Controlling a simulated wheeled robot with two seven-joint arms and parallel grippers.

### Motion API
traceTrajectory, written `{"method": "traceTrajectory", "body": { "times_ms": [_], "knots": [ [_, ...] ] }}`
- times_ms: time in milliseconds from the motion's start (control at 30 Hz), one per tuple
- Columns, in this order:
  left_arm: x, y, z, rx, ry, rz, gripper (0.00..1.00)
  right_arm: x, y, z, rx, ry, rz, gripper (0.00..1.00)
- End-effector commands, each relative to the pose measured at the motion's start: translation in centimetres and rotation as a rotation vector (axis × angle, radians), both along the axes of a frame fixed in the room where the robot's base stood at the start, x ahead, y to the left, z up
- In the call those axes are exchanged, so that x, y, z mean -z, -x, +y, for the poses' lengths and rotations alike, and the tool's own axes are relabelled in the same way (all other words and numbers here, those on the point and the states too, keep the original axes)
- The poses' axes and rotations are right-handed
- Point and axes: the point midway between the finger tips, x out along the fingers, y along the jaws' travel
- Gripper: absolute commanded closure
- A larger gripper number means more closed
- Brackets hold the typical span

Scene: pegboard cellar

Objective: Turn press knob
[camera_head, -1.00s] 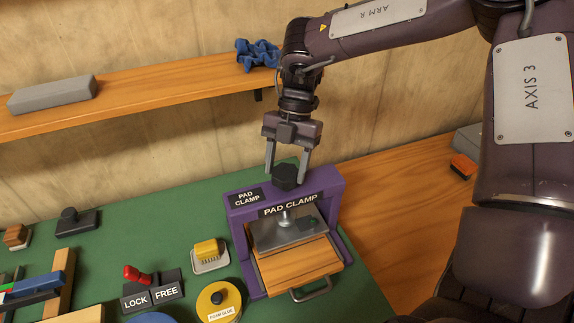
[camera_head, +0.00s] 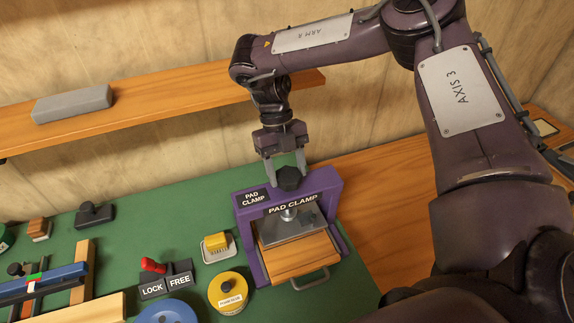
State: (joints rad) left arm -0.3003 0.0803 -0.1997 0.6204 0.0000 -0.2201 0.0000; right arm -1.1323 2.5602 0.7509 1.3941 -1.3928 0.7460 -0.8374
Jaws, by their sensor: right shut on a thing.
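The pad clamp press (camera_head: 247,224) is a purple frame on the green mat. Its black faceted press knob (camera_head: 289,179) stands on top of the frame. Under the frame a grey metal plate (camera_head: 283,232) sits above a wooden drawer-like block (camera_head: 300,256) with a metal handle. My right gripper (camera_head: 287,174) comes down from above, with one finger at each side of the knob, and is shut on it. My left gripper is not in view.
A yellow brush (camera_head: 215,242) and a yellow glue tin (camera_head: 229,293) sit close to the press's left side. A wooden shelf (camera_head: 170,105) runs along the wall behind.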

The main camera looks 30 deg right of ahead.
Motion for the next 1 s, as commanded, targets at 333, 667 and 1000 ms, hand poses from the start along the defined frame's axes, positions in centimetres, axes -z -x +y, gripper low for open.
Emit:
{"method": "traceTrajectory", "body": {
  "times_ms": [333, 667, 1000],
  "knots": [
    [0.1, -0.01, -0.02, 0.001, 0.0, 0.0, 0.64, -0.04, 0.0, 0.03, -0.122, -0.002, -0.008, 0.67],
    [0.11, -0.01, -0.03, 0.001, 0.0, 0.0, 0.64, -0.03, 0.04, 0.06, -0.139, -0.004, -0.009, 0.67],
    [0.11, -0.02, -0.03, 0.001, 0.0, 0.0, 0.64, -0.01, 0.08, 0.04, -0.138, -0.003, -0.007, 0.23]
  ]
}}
